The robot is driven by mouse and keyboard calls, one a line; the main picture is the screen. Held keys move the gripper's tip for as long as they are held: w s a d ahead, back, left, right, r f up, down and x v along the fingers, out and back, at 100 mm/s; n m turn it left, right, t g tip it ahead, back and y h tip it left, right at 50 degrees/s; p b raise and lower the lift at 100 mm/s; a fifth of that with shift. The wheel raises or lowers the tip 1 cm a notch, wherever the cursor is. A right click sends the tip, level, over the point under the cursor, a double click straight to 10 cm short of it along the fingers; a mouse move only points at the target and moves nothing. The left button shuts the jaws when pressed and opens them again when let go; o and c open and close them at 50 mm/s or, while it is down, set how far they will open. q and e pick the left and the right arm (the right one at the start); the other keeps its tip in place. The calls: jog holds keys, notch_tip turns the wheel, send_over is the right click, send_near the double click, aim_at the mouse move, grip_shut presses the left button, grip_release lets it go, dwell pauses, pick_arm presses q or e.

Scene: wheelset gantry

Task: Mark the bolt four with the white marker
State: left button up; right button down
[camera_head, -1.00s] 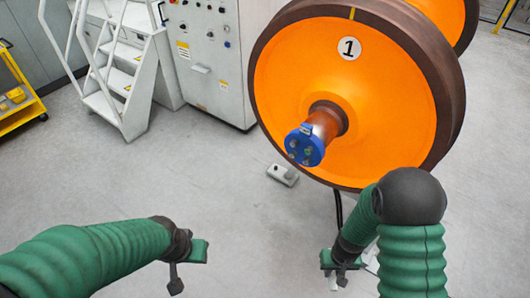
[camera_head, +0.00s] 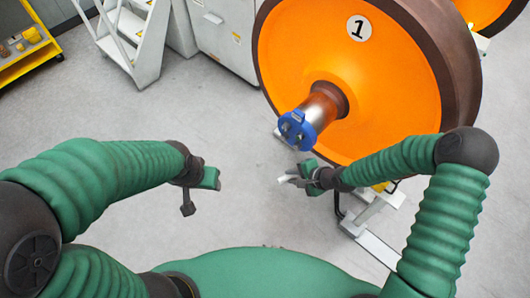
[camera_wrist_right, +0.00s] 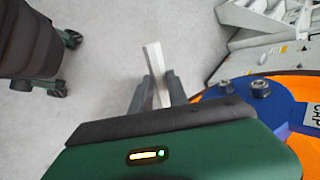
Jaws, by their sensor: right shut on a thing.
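The blue end cap (camera_head: 298,130) sits on the axle end of the orange wheel (camera_head: 375,75), below the label "1". Several bolts show on its face, but I cannot read a bolt number. In the right wrist view the cap (camera_wrist_right: 281,112) is at the right, with two bolts (camera_wrist_right: 260,88) in view. My right gripper (camera_head: 292,180) is shut on the white marker (camera_head: 286,178), below and apart from the cap. The marker (camera_wrist_right: 156,72) sticks out between the dark fingers in the wrist view. My left gripper (camera_head: 212,178) is left of the cap; its fingers are unclear.
A white control cabinet (camera_head: 228,40) and white steps (camera_head: 135,40) stand at the back left. A yellow cart (camera_head: 28,55) is at the far left. A light metal frame (camera_head: 368,235) lies on the floor under the wheel. The floor between my grippers is clear.

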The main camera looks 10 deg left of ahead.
jog(key=w+a+r+m+t+p, duration=0.2)
jog(key=a+r+m+t+p, duration=0.25)
jog(key=a+r, duration=0.5)
pick_arm(q)
jog(key=shift+w+d+r+b, duration=0.1)
jog(key=shift+w+r+b, duration=0.1)
jog(key=shift+r, duration=0.45)
jog(key=shift+w+d+r+b, duration=0.1)
jog(key=shift+d+r+b, duration=0.1)
jog(key=shift+r, duration=0.4)
jog(key=shift+w+d+r+b, duration=0.1)
jog(key=shift+r+b, duration=0.1)
jog(key=shift+r, duration=0.45)
pick_arm(e)
jog(key=shift+t, duration=0.25)
jog(key=shift+w+d, duration=1.7)
jog(key=shift+d, duration=0.05)
pick_arm(q)
jog(key=shift+a+f, duration=0.1)
jog(key=shift+a, duration=0.35)
pick_arm(e)
jog(key=shift+w+a, duration=0.15)
jog(key=shift+a, duration=0.35)
